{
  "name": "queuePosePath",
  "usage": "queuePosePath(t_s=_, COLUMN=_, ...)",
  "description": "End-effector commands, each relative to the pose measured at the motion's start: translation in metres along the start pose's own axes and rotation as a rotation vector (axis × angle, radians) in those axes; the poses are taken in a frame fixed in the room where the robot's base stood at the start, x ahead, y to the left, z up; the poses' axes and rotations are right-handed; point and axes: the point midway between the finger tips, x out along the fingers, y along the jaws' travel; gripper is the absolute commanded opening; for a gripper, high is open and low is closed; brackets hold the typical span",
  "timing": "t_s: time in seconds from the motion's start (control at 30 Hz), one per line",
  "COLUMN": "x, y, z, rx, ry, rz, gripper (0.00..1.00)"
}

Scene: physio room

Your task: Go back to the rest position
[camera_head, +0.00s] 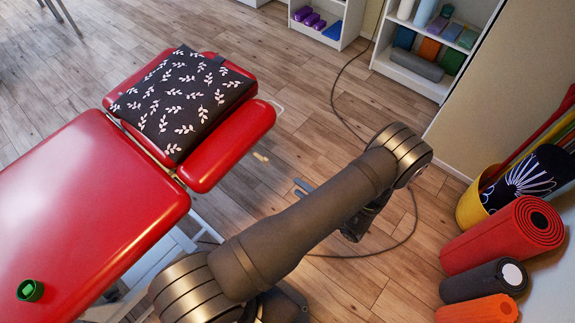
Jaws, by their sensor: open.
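My gripper (302,188) shows only in part: two small blue-grey fingertips stick out past the upper-left side of my forearm, a little apart, with nothing seen between them. The rest of it is hidden behind the forearm. My arm reaches from the bottom middle up to the right, and its wrist folds back down over the open floor. The gripper is to the right of the red treatment table (75,200), clear of it.
A dark leaf-patterned cushion (180,100) lies on the table's headrest (232,150). A green cup-like object (30,290) is on the table. Rolled mats (505,235) and a yellow bin (472,205) stand at right; shelves (440,92) stand behind. A cable (338,100) crosses the floor.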

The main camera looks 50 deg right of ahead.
Motion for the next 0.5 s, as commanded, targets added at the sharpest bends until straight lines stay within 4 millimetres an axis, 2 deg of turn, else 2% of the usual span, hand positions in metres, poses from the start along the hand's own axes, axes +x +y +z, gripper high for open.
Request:
queuePosePath(t_s=0.33, x=0.002, y=0.0, z=0.0, rx=0.0, ry=-0.001, rz=0.0, gripper=0.71)
queuePosePath(t_s=0.5, x=0.017, y=0.0, z=0.0, rx=0.001, ry=-0.003, rz=-0.001, gripper=0.71)
